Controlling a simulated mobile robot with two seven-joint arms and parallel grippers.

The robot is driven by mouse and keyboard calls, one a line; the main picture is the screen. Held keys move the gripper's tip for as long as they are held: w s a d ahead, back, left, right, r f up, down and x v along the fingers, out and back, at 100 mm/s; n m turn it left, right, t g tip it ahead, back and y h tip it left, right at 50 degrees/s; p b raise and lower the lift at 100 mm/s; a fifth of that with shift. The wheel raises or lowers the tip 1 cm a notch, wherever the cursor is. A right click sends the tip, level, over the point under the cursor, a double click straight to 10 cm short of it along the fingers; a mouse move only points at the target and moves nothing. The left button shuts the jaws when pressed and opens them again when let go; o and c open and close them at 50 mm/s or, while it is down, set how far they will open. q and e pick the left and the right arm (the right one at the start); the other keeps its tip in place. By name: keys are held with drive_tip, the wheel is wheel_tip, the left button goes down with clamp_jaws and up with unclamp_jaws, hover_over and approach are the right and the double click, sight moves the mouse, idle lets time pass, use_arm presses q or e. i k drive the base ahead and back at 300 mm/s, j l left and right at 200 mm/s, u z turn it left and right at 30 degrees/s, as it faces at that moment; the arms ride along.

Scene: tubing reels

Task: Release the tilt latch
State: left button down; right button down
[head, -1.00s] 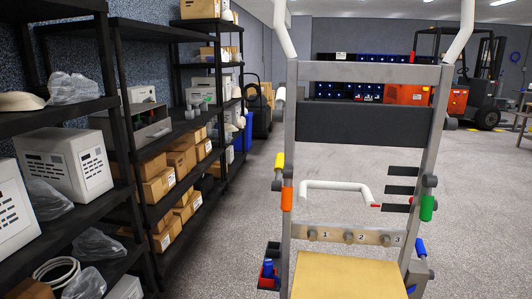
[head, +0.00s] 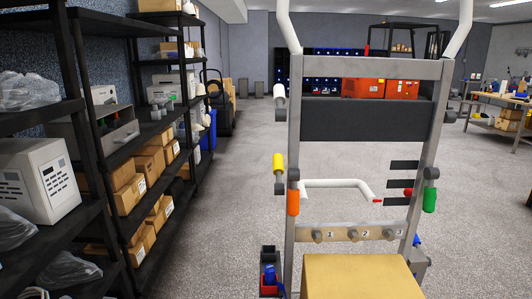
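A grey metal hand cart frame (head: 445,115) stands upright in front of me with a dark crossboard (head: 350,124). On its left post are a yellow lever (head: 278,163) and an orange handle (head: 293,202). On its right post are a green handle (head: 430,199) and a small red handle (head: 408,192). A bent white bar (head: 335,184) crosses the middle, above a plate with knobs marked 1, 2, 3 (head: 352,235). I cannot tell which part is the tilt latch. Neither gripper shows in the head view.
A cardboard-coloured box (head: 362,277) sits low on the cart. A black holder (head: 268,258) with blue and red items hangs at its lower left. Black shelving (head: 125,215) with boxes lines the left. Open grey floor (head: 490,230) lies to the right; a workbench (head: 495,122) stands beyond.

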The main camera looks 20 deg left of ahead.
sight(278, 158)
drive_tip(key=i+j+z, duration=0.1)
drive_tip(key=j, duration=0.2)
drive_tip(key=i+j+z, duration=0.15)
drive_tip(key=j, duration=0.15)
drive_tip(key=i+j+z, duration=0.1)
drive_tip(key=j, duration=0.25)
drive_tip(key=i+j+z, duration=0.15)
drive_tip(key=j, duration=0.15)
drive_tip(key=k, duration=0.05)
